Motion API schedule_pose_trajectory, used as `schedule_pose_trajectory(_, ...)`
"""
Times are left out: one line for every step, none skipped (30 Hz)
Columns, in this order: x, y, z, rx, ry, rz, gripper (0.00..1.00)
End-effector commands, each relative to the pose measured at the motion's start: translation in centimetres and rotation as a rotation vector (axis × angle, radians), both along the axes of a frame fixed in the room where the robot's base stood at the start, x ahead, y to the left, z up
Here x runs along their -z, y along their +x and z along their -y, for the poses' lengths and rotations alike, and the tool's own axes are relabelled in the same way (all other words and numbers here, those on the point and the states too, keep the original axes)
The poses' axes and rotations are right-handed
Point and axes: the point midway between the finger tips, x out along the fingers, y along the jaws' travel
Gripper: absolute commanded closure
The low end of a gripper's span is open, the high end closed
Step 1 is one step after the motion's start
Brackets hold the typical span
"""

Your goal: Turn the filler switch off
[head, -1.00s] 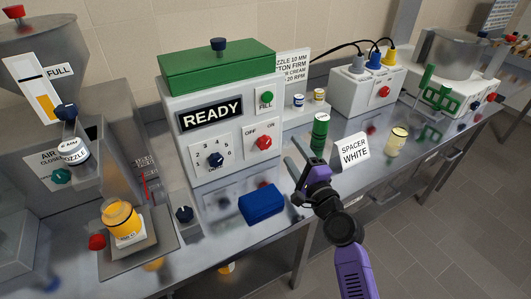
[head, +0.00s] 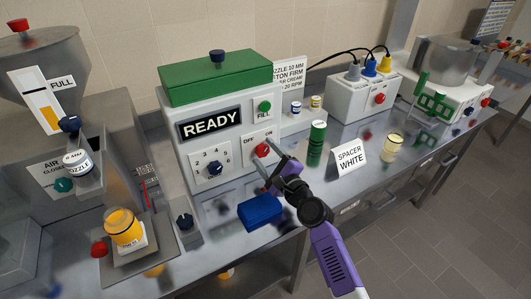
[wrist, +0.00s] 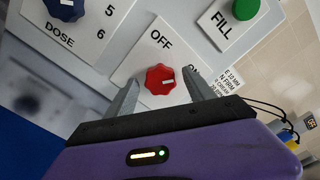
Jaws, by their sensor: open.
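The filler switch is a red knob (head: 262,150) on a white plate marked OFF and ON, on the front of the white READY machine (head: 178,150). In the wrist view the red knob (wrist: 160,79) shows a pale mark lying toward the ON side, away from the OFF label (wrist: 161,39). My gripper (head: 270,160) is open in front of the plate. In the wrist view my gripper's fingers (wrist: 160,84) stand either side of the knob. I cannot tell whether they touch it. The ON label is partly hidden by a finger.
The blue dose knob (head: 215,168) and green FILL button (head: 264,106) are close by. A blue block (head: 260,212) lies below my gripper. A green cylinder (head: 316,145) and the SPACER WHITE sign (head: 349,157) stand to the right.

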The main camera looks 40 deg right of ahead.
Motion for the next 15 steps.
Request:
schedule_pose_trajectory(0.01,0.16,0.08,0.001,-0.001,-0.001,0.37)
schedule_pose_trajectory(0.02,0.20,0.09,0.001,-0.001,-0.001,0.37)
schedule_pose_trajectory(0.05,0.24,0.10,0.001,-0.001,-0.001,0.37)
schedule_pose_trajectory(0.06,0.25,0.11,0.001,-0.001,-0.001,0.37)
schedule_pose_trajectory(0.06,0.25,0.11,0.001,-0.001,-0.001,0.37)
schedule_pose_trajectory(0.07,0.24,0.10,0.001,-0.001,-0.001,0.37)
schedule_pose_trajectory(0.06,0.23,0.10,0.001,-0.001,-0.001,0.37)
schedule_pose_trajectory(0.06,0.23,0.10,0.001,-0.001,-0.001,0.37)
schedule_pose_trajectory(0.05,0.23,0.09,0.001,-0.001,-0.001,0.37)
schedule_pose_trajectory(0.05,0.23,0.09,0.001,-0.001,-0.001,0.43)
schedule_pose_trajectory(0.05,0.22,0.09,0.001,-0.001,-0.001,0.49)
schedule_pose_trajectory(0.05,0.22,0.09,0.001,-0.001,-0.001,0.57)
schedule_pose_trajectory(0.05,0.22,0.09,0.001,-0.001,-0.001,0.63)
schedule_pose_trajectory(0.05,0.22,0.09,0.001,-0.001,-0.001,0.69)
schedule_pose_trajectory(0.05,0.23,0.08,0.001,-0.001,-0.001,0.77)
